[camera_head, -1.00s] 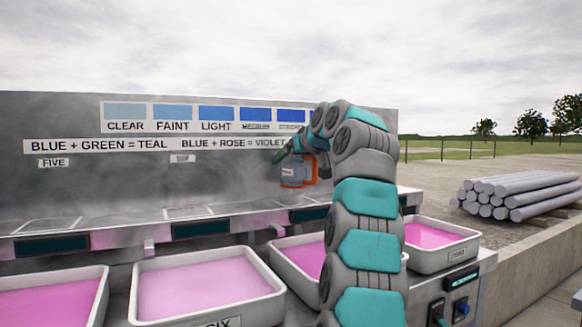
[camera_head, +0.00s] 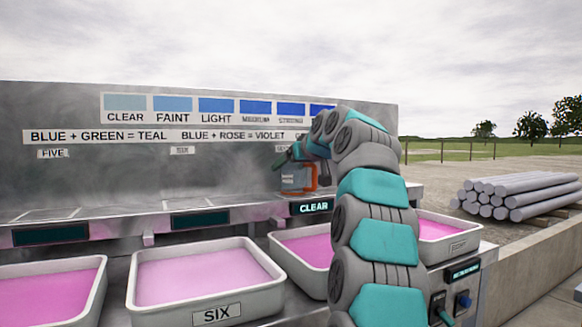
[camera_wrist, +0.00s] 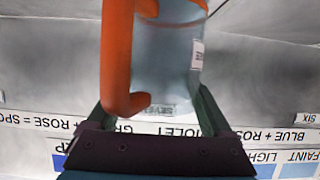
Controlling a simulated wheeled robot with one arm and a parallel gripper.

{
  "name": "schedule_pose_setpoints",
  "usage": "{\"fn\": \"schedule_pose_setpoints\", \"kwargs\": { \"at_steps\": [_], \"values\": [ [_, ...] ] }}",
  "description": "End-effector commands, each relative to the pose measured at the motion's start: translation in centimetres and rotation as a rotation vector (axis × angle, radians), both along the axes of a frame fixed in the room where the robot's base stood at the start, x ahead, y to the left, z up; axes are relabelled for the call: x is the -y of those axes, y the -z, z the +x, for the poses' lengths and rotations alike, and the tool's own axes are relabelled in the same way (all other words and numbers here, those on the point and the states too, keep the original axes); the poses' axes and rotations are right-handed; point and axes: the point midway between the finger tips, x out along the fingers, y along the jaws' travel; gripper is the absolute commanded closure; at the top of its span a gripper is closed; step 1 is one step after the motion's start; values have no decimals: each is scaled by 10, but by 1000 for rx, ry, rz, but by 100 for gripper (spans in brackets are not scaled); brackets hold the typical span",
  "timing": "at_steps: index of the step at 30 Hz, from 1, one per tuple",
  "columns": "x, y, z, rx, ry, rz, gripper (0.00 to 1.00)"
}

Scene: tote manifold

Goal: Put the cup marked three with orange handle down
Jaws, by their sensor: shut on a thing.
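The cup (camera_head: 297,181) is a bluish see-through cup with an orange handle on its right side and a small white label too small to read. My gripper (camera_head: 291,157) is shut on it, close to the back panel at the shelf. The cup's base is low over the shelf, and I cannot tell whether it touches. In the wrist view the cup (camera_wrist: 165,65) stands between the fingers of my gripper (camera_wrist: 152,108), with the orange handle (camera_wrist: 117,60) at left.
A metal shelf (camera_head: 110,223) runs below the back panel (camera_head: 90,185). A display (camera_head: 313,208) under the cup reads CLEAR. White trays of pink liquid stand in front, one marked SIX (camera_head: 217,313). My arm hides part of the right side.

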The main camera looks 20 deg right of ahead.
Motion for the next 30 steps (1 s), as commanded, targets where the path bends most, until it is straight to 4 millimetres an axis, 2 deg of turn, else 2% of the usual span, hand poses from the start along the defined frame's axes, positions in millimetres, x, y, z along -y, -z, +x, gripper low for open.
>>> {"fn": "schedule_pose_setpoints", "kwargs": {
  "at_steps": [1,2,6,17,20,26,30],
  "values": [
    [0,3,0,0,0,0,71],
    [0,3,0,0,0,0,14],
    [0,2,0,0,0,0,0],
    [0,-3,0,-1,0,0,0],
    [0,-4,-6,0,0,0,0],
    [0,-14,-30,2,-1,0,0],
    [1,-23,-54,0,-2,0,0]
  ]
}}
